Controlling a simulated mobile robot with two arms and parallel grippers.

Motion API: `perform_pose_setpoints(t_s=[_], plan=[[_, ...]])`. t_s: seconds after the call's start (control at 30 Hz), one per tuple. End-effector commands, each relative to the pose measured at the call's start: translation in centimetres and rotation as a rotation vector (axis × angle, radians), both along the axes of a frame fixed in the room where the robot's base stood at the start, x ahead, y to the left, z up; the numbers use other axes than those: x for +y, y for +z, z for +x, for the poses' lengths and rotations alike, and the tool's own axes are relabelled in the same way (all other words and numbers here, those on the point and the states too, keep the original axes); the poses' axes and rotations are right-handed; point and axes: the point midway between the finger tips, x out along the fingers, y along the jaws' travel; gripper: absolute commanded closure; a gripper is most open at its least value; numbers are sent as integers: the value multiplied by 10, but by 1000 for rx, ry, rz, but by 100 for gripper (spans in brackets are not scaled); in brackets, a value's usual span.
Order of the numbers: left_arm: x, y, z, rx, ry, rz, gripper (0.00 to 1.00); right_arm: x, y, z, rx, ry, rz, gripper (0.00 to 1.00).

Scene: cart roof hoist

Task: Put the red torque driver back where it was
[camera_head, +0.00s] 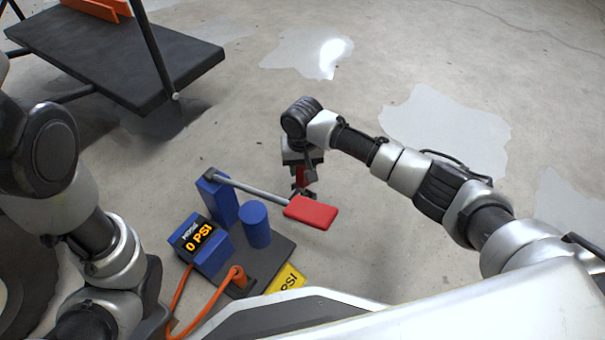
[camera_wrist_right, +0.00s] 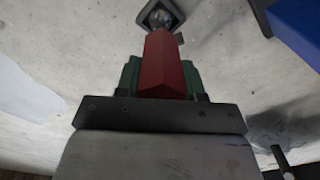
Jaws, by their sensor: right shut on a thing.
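The red torque driver (camera_wrist_right: 163,65) sits between the green-padded fingers of my right gripper (camera_wrist_right: 160,80), which is shut on it. A dark square piece with a round centre shows just beyond its far end in the right wrist view. In the head view the driver (camera_head: 302,177) is a small red patch below my right wrist, above the floor and just behind the red lever paddle. My right gripper (camera_head: 303,180) points down there and is partly hidden. My left arm comes in at the left, but its gripper does not show. I cannot make out the driver's former place.
A blue pump unit (camera_head: 222,204) on a dark base (camera_head: 270,262) has a grey lever with a red paddle (camera_head: 311,212), close to my right gripper. Its display (camera_head: 194,238) reads 0 PSI. An orange hose (camera_head: 180,292) runs from it. A dark platform (camera_head: 120,55) stands upper left.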

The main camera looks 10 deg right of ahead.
Motion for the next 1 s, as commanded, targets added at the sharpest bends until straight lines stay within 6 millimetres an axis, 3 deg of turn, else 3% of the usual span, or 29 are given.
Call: perform_pose_setpoints(t_s=[0.03,0.23,0.27,0.43,0.77,1.0], plan=[[0,-8,0,1,0,0,57,0,-6,1,-3,0,1,100],[0,-6,1,3,1,1,57,0,-5,0,0,0,0,100],[0,-6,1,2,0,0,57,-1,-6,0,1,-1,-1,60],[0,-6,1,2,1,1,57,0,-5,0,1,-1,0,36],[0,-1,1,3,1,2,57,0,2,0,-1,0,1,36],[0,34,1,3,1,1,57,0,45,0,-1,0,2,36]])
